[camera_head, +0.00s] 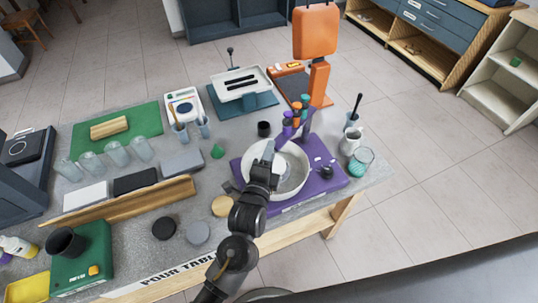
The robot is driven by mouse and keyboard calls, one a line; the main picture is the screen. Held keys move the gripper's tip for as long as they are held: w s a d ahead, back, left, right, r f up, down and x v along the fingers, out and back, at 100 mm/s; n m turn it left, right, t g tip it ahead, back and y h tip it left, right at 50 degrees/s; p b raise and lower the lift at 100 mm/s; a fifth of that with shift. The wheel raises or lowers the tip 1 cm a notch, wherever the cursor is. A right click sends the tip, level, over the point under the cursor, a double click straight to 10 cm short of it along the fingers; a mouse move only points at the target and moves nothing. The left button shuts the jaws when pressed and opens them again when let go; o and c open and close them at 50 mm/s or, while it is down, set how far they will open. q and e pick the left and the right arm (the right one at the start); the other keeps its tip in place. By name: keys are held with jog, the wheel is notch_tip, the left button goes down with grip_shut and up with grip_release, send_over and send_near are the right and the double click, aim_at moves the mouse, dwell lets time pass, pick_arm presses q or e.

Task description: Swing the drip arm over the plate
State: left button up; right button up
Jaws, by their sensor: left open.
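A purple machine (326,178) stands at the right end of the table. It carries a round white-rimmed basin (303,186) with a grey plate-like surface inside, partly hidden by my arm. A purple arm (307,123), which looks like the drip arm, stands at the back of the basin, with small orange, teal and purple pieces on top. Its tip's exact position over the plate cannot be told. My left gripper (267,151) is open over the left part of the basin, left of and nearer than the purple arm. Contact between them cannot be seen. My right gripper is not in view.
An orange stand (318,77) rises behind. Glasses and a wooden rail (125,204) fill the left.

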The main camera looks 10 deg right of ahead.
pick_arm(q)
jog(key=b+v, duration=0.2)
jog(key=v, duration=0.9)
jog(key=shift+d, duration=0.1)
